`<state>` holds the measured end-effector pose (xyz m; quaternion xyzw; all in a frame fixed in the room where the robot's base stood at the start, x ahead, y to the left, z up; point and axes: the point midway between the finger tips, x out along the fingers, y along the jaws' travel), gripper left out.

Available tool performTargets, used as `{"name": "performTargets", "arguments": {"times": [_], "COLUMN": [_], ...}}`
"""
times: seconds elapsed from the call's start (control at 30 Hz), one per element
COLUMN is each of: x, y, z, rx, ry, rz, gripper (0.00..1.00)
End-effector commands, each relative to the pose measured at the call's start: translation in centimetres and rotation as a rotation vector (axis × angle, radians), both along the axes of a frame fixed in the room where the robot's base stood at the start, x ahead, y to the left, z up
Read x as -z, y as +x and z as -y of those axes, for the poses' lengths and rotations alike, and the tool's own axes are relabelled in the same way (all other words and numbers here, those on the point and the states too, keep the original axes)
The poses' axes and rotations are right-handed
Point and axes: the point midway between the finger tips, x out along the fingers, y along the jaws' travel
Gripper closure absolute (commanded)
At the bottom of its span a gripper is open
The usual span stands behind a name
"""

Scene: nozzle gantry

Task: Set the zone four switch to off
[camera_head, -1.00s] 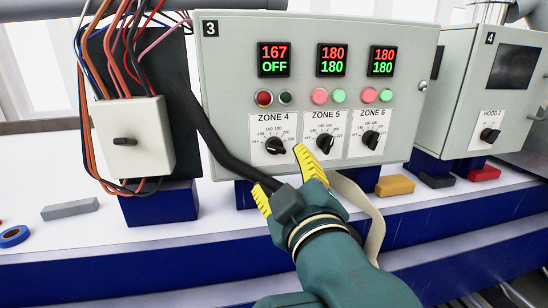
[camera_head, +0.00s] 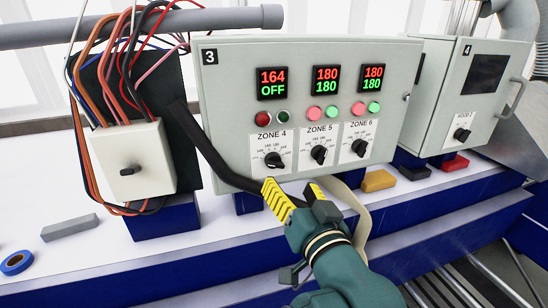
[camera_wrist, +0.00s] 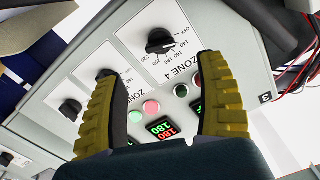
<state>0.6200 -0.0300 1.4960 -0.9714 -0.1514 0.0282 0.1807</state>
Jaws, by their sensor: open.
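The zone 4 switch (camera_head: 274,160) is a black rotary knob on a white dial plate, at the left of the row on grey panel 3. The display above it (camera_head: 272,83) reads 164 in red and OFF in green. In the wrist view the zone 4 knob (camera_wrist: 160,41) appears upside down, between and beyond the fingertips, near the printed OFF; its exact pointer angle is hard to tell. My gripper (camera_head: 297,191) has yellow ridged fingers, is open and empty, and is just below the panel's lower edge. Both fingers (camera_wrist: 165,72) are spread apart in the wrist view.
Zone 5 (camera_head: 319,155) and zone 6 (camera_head: 360,148) knobs sit to the right; their displays read 180/180. A black cable (camera_head: 215,160) crosses left of the zone 4 dial. A wired switch box (camera_head: 131,160) stands at left, cabinet 4 (camera_head: 470,90) at right.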

Motion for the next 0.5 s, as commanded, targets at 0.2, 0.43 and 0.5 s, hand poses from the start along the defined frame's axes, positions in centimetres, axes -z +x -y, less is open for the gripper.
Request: {"name": "performTargets", "arguments": {"times": [0.2,0.43,0.5], "x": [-0.4,-0.1,-0.1], "y": [5.1,8.3,8.6], "z": [-1.7,-2.7,-2.8], "rx": [-0.002,0.0,0.0], "ry": [-0.001,-0.001,-0.001], "rz": [-0.001,-0.001,0.0], "gripper": [0.28,0.28,0.28]}}
